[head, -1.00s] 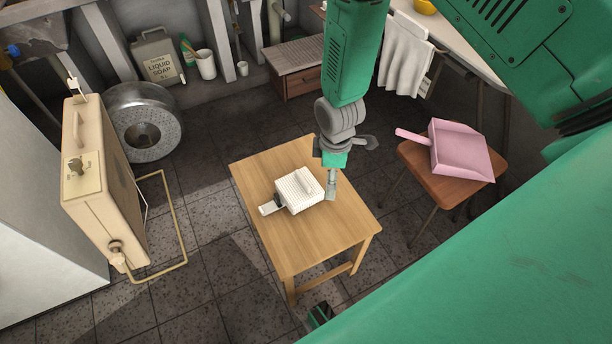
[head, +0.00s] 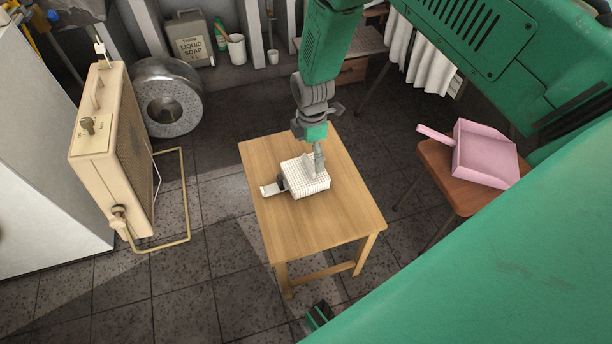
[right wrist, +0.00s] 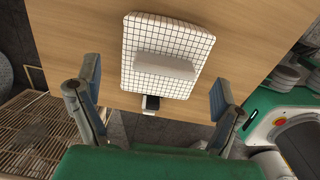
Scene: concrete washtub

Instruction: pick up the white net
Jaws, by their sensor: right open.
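The white net (head: 298,180) is a boxy white piece with a dark grid pattern and a pale raised bar on top. It lies on the small wooden table (head: 335,215), with a short pale handle and a dark joint at its left. My right gripper (head: 319,158) points down at the net's far right part, overlapping it in the head view. In the right wrist view the net (right wrist: 185,42) shows ahead between the two spread fingers of my gripper (right wrist: 154,78), and neither finger touches it.
A pink dustpan (head: 485,153) lies on a brown stool (head: 440,170) to the right. A cream case-like unit (head: 115,160) with a bent tube stands left of the table. A metal drum (head: 168,100) is behind it. The table around the net is bare.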

